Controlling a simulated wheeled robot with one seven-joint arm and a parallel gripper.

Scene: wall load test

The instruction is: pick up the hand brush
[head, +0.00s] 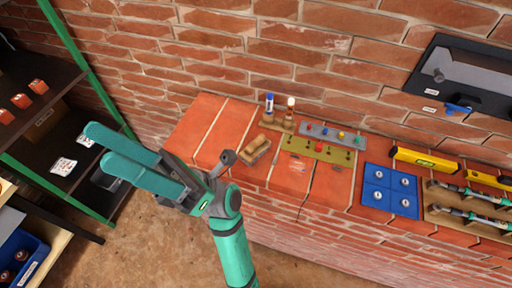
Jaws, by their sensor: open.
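A small light-brown wooden block-like thing (256,150), which looks like the hand brush, lies on the left part of the brick ledge (210,125). Its bristles cannot be made out at this size. My teal gripper (99,146) is open and empty, its two fingers pointing left over the floor between the ledge and the shelving. The gripper is to the left of the brush and clear of it. My wrist is close to the brush in the picture, but does not cover it.
Behind the brush stands a wooden holder (277,122) with two upright tubes. To its right lie an olive plate (318,150), a grey strip (333,135), a blue board (390,190) and yellow levels (425,160). Shelving with a green post (82,62) stands left.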

